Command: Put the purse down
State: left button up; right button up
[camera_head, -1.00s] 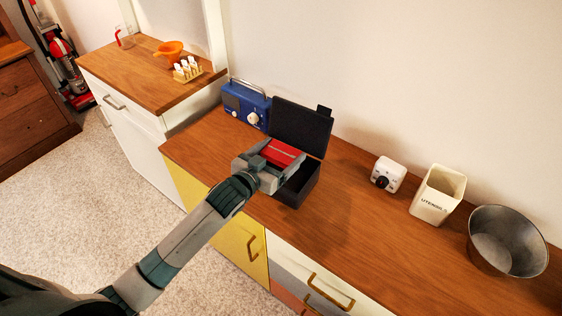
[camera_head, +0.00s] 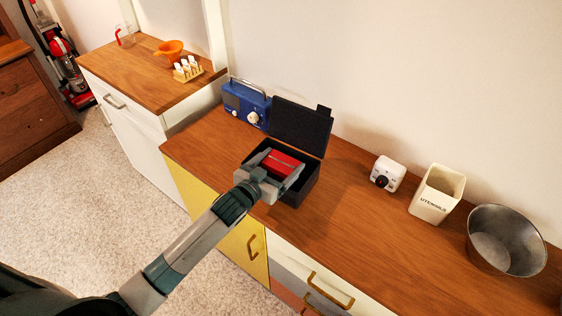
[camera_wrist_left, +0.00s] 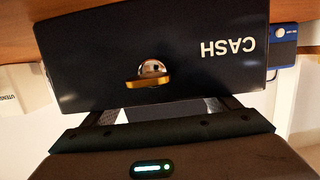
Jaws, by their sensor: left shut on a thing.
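A red purse (camera_head: 284,162) is between the fingers of my left gripper (camera_head: 277,170), which is shut on it. The purse sits at the mouth of the open black cash box (camera_head: 303,186), inside its outline as seen from the head; I cannot tell whether it touches the bottom. The box's lid (camera_head: 300,125) stands open toward the wall. In the left wrist view the box front (camera_wrist_left: 180,55), with a lock and the word CASH upside down, fills the middle. The purse is hidden there. My right gripper is not in view.
A blue radio (camera_head: 246,103) stands just left of the box on the wooden counter (camera_head: 345,215). To the right are a small white timer-like device (camera_head: 387,173), a cream utensils pot (camera_head: 436,195) and a metal bowl (camera_head: 506,240). Counter right of the box is clear.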

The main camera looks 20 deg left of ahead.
pick_arm(q)
jog(key=shift+f, duration=0.2)
jog(key=shift+s+f, duration=0.1)
jog(key=shift+f, duration=0.15)
jog(key=o, duration=1.1)
jog(key=shift+f, duration=0.1)
jog(key=shift+s+f, duration=0.1)
jog(key=shift+r, duration=0.5)
jog(key=shift+s+f, duration=0.1)
jog(key=shift+s, duration=0.15)
jog(key=v, duration=0.3)
jog(key=b+v, duration=0.1)
jog(key=v, duration=0.3)
jog(key=r+b+v, duration=0.1)
jog(key=v, duration=0.3)
jog(key=shift+r, duration=0.15)
